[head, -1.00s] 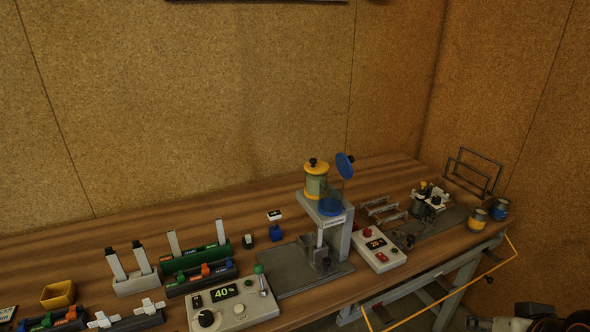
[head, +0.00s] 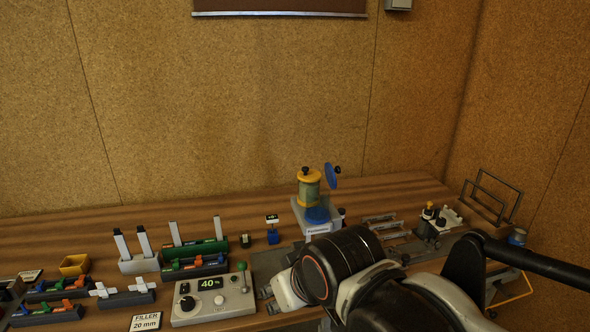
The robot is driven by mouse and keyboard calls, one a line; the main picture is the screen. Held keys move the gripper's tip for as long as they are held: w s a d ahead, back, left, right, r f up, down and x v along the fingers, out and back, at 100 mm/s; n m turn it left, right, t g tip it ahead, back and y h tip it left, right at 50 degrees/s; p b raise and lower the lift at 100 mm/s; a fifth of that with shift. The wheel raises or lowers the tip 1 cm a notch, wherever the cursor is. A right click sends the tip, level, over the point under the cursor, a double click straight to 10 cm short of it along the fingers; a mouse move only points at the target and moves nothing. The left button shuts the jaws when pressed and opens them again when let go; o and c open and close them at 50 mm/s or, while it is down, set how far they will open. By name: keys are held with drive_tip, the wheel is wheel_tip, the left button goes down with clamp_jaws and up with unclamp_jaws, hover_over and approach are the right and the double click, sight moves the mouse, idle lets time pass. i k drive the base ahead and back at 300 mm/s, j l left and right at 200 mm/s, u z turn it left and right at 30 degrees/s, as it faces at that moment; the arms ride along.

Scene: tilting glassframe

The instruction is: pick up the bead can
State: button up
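A small can with a blue top (head: 517,237) stands at the right end of the bench; I cannot tell whether it is the bead can. A second, yellow-marked can seen beside it earlier is now hidden behind my arm. A container with a yellow lid and black knob (head: 309,187) sits upright on the machine in the middle, next to a tilted blue lid (head: 331,176). My arm fills the lower right, in front of the machine's lower part.
A grey control box reading 40% (head: 212,300) stands at the front. Coloured racks (head: 195,266) and a yellow bin (head: 74,265) are at left. Metal frames (head: 491,200) and a white fixture (head: 446,217) are at right. Open wood lies along the back.

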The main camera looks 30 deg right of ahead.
sight(517, 237)
drive_tip(key=l+u, duration=0.45)
drive_tip(key=l, duration=1.5)
drive_tip(key=z, duration=0.5)
drive_tip(key=k+z, duration=0.1)
drive_tip(key=z, duration=0.4)
drive_tip(key=k+z, duration=0.1)
drive_tip(key=z, duration=0.4)
drive_tip(key=l+z, duration=0.1)
drive_tip(key=z, duration=0.9)
drive_tip(key=u, duration=2.5)
drive_tip(key=z, duration=2.45)
drive_tip(key=k+l, duration=0.05)
